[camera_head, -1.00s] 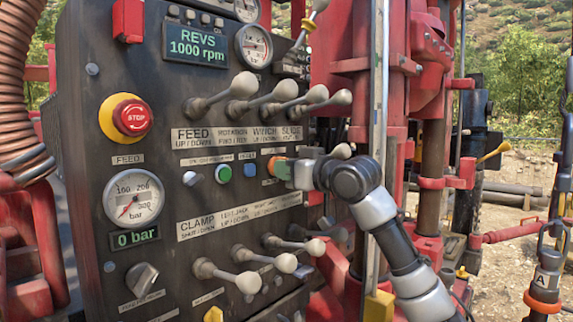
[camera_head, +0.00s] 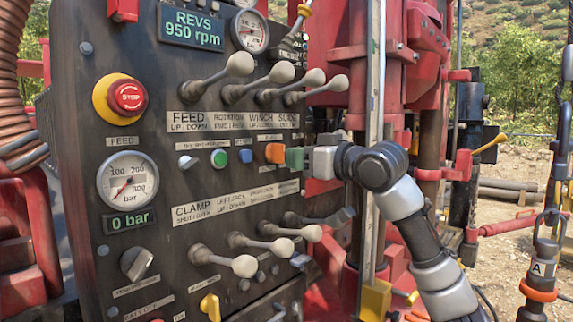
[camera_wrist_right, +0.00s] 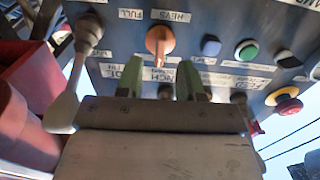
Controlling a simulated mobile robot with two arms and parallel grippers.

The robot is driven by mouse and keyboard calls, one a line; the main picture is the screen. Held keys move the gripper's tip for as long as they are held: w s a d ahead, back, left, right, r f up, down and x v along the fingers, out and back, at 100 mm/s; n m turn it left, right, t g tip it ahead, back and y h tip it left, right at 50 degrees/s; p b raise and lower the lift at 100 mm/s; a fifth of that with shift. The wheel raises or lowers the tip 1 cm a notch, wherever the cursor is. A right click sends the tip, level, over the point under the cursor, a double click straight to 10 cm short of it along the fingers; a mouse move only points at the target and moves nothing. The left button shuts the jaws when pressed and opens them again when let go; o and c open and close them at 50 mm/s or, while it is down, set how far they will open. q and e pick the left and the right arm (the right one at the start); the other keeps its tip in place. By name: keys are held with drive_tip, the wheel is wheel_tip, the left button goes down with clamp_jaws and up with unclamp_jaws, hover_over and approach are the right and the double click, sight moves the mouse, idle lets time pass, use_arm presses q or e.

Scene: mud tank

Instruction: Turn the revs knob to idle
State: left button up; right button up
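The orange revs knob (camera_head: 275,153) sits on the dark control panel, at the right end of a row of buttons. In the right wrist view the knob (camera_wrist_right: 160,41) appears under an upside-down REVS label, with a FULL label beside it. The REVS display (camera_head: 192,27) reads 950 rpm. My right gripper (camera_head: 292,157) has green fingertips and is just right of the knob, facing the panel. In the wrist view its two fingers (camera_wrist_right: 160,76) are apart, with the knob ahead of the gap. Whether they touch it cannot be told. My left gripper is not in view.
Black levers with grey knobs (camera_head: 239,65) stick out above the button row, and more (camera_head: 244,266) below it. A red STOP button (camera_head: 127,97) is at the left. Red rig parts (camera_head: 350,95) stand close to my right arm.

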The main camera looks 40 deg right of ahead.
drive_tip(key=s, duration=0.2)
drive_tip(key=s+b, duration=0.1)
drive_tip(key=s, duration=0.1)
drive_tip(key=s+b, duration=0.1)
drive_tip(key=shift+s+d, duration=0.25)
drive_tip(key=shift+s, duration=0.15)
